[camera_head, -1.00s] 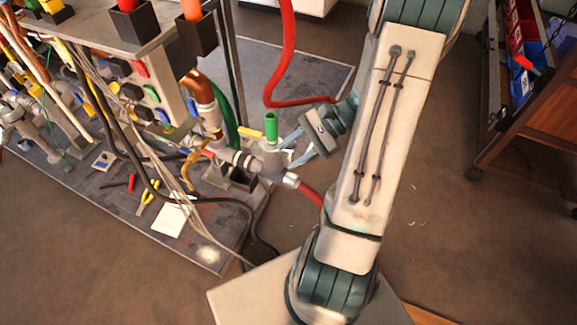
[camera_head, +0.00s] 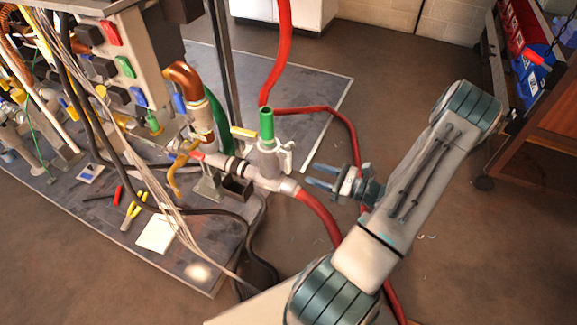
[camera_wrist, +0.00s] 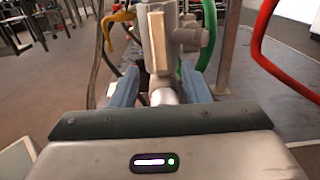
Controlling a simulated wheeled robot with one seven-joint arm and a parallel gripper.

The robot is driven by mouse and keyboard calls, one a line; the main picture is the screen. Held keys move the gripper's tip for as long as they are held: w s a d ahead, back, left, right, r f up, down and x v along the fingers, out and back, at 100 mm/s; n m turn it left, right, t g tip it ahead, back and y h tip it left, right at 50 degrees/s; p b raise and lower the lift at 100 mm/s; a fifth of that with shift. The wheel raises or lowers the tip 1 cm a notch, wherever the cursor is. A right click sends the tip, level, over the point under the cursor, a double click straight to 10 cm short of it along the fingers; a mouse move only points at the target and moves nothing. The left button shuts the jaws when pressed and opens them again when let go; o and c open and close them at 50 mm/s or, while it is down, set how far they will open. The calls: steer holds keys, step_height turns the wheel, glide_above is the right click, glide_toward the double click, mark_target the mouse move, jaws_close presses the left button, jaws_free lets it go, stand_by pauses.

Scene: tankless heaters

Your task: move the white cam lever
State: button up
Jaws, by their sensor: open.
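A grey pipe coupling (camera_head: 266,163) with a green top (camera_head: 266,124) stands at the middle of the head view. The white cam lever (camera_head: 288,157) is on its right side, facing my gripper. In the wrist view a pale upright bar, which looks like this lever (camera_wrist: 158,43), stands straight ahead on the coupling's near side. My gripper (camera_head: 317,175) is open and empty, just right of the lever, with its fingers pointing at the coupling and a visible gap between. In the wrist view, the two blue fingers (camera_wrist: 160,86) are spread below the bar.
A red hose (camera_head: 320,215) runs from the coupling's lower end beneath my arm. Another red hose (camera_head: 283,50) rises behind it. A yellow-handled pipe and black cables crowd the left. A cart with bins (camera_head: 530,70) stands at right.

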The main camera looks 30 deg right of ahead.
mark_target(291, 164)
steer(key=b+x, duration=0.2)
steer(key=x, duration=0.8)
steer(key=shift+c, duration=0.3)
jaws_close()
